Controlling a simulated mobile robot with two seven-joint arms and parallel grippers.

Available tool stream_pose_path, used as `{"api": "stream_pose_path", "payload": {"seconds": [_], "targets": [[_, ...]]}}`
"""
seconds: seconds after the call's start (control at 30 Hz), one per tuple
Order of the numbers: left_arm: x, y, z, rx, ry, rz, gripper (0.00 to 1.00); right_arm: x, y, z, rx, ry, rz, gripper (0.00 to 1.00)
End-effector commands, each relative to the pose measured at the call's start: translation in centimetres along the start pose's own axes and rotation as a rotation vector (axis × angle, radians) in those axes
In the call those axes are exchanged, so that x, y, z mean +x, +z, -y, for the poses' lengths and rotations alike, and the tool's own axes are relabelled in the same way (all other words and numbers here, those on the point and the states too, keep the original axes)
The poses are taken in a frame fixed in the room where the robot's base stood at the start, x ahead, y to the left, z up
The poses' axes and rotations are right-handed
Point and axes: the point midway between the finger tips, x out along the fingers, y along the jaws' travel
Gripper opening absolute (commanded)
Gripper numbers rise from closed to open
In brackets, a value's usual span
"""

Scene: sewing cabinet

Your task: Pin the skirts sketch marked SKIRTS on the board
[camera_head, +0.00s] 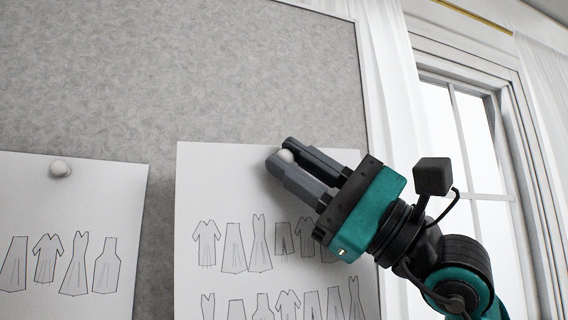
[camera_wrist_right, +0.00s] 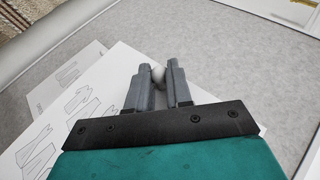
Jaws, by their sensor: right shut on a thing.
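My right gripper (camera_head: 281,150) is shut on a white round pin (camera_head: 286,156) at the upper part of a white sketch sheet (camera_head: 215,180). The sheet shows rows of drawn garments and lies against the grey board (camera_head: 230,70). In the right wrist view the white pin (camera_wrist_right: 158,74) sits between the two fingertips (camera_wrist_right: 158,78). I cannot tell whether the pin's point is in the board. No SKIRTS marking is readable; part of the sheet is hidden behind the gripper. My left gripper is not in view.
A second sheet (camera_head: 80,210) with garment drawings hangs at the left, with a white pin (camera_head: 60,169) near its top. A window (camera_head: 470,140) and pale curtain (camera_head: 395,90) are right of the board. The board's upper area is bare.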

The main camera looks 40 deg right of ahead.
Motion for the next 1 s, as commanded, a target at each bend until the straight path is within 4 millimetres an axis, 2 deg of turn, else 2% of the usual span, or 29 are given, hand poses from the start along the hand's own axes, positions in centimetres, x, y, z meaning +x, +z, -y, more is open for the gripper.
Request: {"api": "stream_pose_path", "payload": {"seconds": [0.77,1.0], "targets": [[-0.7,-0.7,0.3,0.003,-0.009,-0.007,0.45,2.4,-5.6,0.0,0.003,0.005,-0.003,0.00],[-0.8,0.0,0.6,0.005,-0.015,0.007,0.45,3.0,-7.4,-0.1,0.006,0.002,-0.004,0.00]]}}
